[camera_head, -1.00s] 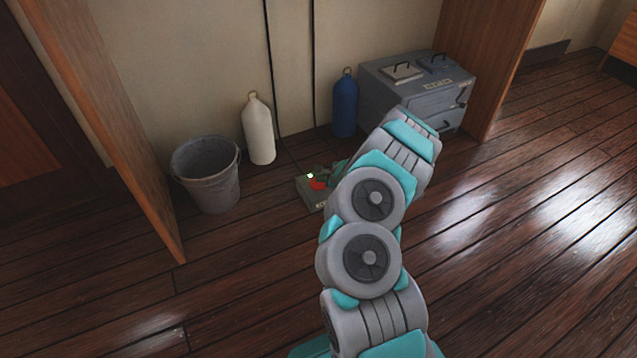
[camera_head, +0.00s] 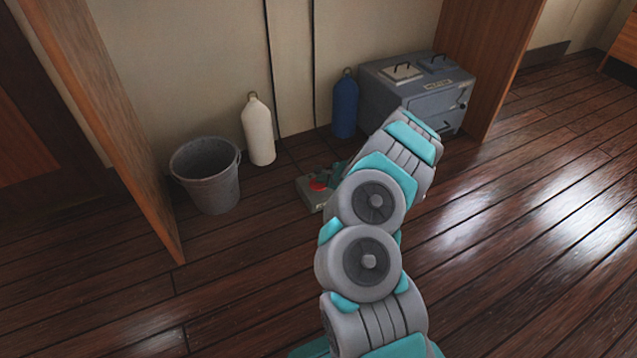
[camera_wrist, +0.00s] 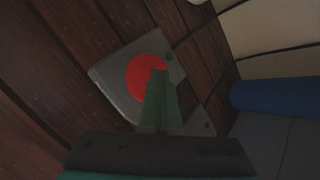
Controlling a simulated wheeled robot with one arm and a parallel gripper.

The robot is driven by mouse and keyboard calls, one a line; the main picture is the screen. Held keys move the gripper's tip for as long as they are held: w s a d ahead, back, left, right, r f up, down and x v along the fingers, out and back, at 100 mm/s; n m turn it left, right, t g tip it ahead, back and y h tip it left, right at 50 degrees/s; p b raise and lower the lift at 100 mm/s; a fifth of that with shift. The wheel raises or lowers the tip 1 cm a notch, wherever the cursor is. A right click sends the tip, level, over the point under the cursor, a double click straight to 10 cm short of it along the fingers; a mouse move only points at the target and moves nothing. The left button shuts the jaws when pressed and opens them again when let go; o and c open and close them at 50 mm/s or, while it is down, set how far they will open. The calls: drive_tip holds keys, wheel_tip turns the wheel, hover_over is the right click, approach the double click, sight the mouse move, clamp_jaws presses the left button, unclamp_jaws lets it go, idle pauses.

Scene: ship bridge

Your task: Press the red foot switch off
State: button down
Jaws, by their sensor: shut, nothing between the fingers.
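The foot switch is a grey-green box (camera_head: 305,195) on the wooden floor by the wall, with a round red button (camera_head: 318,185) on top. In the wrist view the red button (camera_wrist: 144,78) and the box's plate (camera_wrist: 108,75) are large and close. My gripper (camera_wrist: 160,74) is shut and empty, its fingertips over the right part of the button. I cannot tell whether they touch it. In the head view my gripper (camera_head: 335,172) is partly hidden behind my arm, which also covers the right side of the switch. No lit lamp shows on the switch.
A grey bucket (camera_head: 207,180) and a white bottle (camera_head: 258,132) stand left of the switch. A blue bottle (camera_head: 345,106) and a grey drawer cabinet (camera_head: 400,90) stand behind it to the right. Dark cables run down the wall. The floor at right is clear.

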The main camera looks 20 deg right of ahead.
sight(321, 185)
drive_tip(key=shift+r, duration=0.25)
drive_tip(key=shift+r+p, duration=1.6)
drive_tip(key=shift+r, duration=1.45)
drive_tip(key=shift+f, duration=0.1)
